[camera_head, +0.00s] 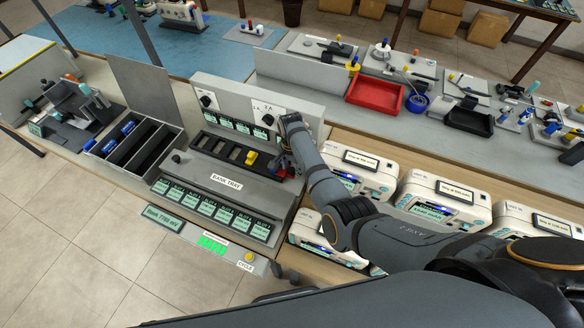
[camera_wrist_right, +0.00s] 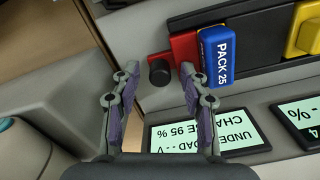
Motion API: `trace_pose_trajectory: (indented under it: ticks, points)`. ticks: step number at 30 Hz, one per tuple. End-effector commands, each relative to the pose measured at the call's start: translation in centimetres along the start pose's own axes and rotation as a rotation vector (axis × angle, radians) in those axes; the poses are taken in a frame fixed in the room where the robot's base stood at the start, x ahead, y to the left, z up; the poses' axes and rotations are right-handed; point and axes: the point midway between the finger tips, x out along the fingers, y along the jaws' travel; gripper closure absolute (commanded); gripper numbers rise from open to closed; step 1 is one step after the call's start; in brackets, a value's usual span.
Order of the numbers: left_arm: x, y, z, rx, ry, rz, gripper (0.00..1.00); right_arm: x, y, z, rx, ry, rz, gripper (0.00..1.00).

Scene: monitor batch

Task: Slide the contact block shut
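The red contact block (camera_wrist_right: 184,46) shows in the right wrist view at the end of the bank tray's slot row, with a round black knob (camera_wrist_right: 159,72) on it. A blue pack marked PACK 25 (camera_wrist_right: 217,55) sits right beside the red block; I see no clear gap. My right gripper (camera_wrist_right: 158,76) is open, its two fingers on either side of the knob; whether they touch it I cannot tell. In the head view my right gripper (camera_head: 284,160) is over the right end of the bank tray (camera_head: 227,182) and hides most of the block. My left gripper is not in view.
A yellow piece (camera_head: 251,158) sits in the slot row. Reading screens (camera_head: 207,207) line the tray's front, and a panel with dials (camera_head: 265,112) stands behind. A black divided bin (camera_head: 133,148) is to the left; white devices (camera_head: 434,203) stand close on the right.

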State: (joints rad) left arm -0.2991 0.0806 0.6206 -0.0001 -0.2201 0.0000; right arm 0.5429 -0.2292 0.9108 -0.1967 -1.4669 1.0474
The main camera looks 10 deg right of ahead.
Motion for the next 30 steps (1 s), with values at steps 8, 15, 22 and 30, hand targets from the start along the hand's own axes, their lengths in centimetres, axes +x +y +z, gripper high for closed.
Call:
trace_pose_trajectory:
  ticks: [8,15,22,30]
  points:
    - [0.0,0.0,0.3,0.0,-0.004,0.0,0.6,-1.6,-0.1,0.0,0.0,0.001,-0.003,0.56]
    - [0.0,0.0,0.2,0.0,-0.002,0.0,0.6,-6.1,-0.1,0.0,0.0,0.001,-0.002,0.56]
    - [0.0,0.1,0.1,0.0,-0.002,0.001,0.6,-7.5,0.0,0.0,0.0,-0.001,0.001,0.56]
    - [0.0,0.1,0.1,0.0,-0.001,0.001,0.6,-7.5,0.0,0.0,0.0,-0.001,0.0,0.56]
